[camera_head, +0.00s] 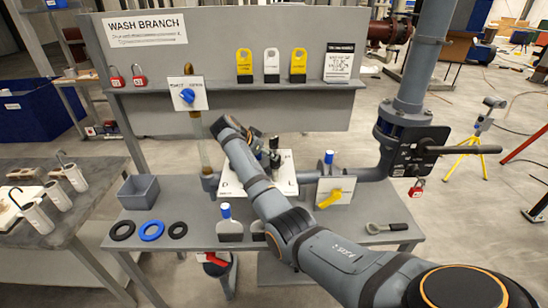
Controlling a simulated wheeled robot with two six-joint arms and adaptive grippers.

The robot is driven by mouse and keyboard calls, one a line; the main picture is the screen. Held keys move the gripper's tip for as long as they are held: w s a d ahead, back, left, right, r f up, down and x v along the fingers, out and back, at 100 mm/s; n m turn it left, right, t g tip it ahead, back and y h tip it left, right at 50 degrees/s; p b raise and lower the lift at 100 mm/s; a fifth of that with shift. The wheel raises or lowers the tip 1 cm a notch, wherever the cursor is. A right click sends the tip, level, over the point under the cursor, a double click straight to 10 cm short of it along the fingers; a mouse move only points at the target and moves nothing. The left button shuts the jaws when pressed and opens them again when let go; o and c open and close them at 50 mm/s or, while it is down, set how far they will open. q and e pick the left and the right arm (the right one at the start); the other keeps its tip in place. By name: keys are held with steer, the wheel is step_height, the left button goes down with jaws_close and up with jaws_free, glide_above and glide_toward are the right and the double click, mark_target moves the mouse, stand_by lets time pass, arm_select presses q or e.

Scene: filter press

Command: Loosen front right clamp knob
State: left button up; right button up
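The white plate (288,172) of the filter unit lies at the centre of the bench, partly covered by my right arm. A small dark upright part (274,157) stands on it beside my forearm. I cannot tell for sure whether it is a clamp knob or part of my gripper. The front right clamp knob cannot be made out. My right arm reaches in from the lower right, across the front of the plate, with its wrist bent near the plate's back left. The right gripper's fingers are hidden or too small to read. My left gripper is not in view.
A yellow-handled valve (333,196) with a blue-capped post stands right of the plate. Rubber rings (151,230) and a grey bin (139,191) are at left. A back panel (215,110) with a tag shelf rises behind.

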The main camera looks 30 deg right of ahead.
steer(key=v, duration=0.6)
steer(key=shift+a+r, duration=0.2)
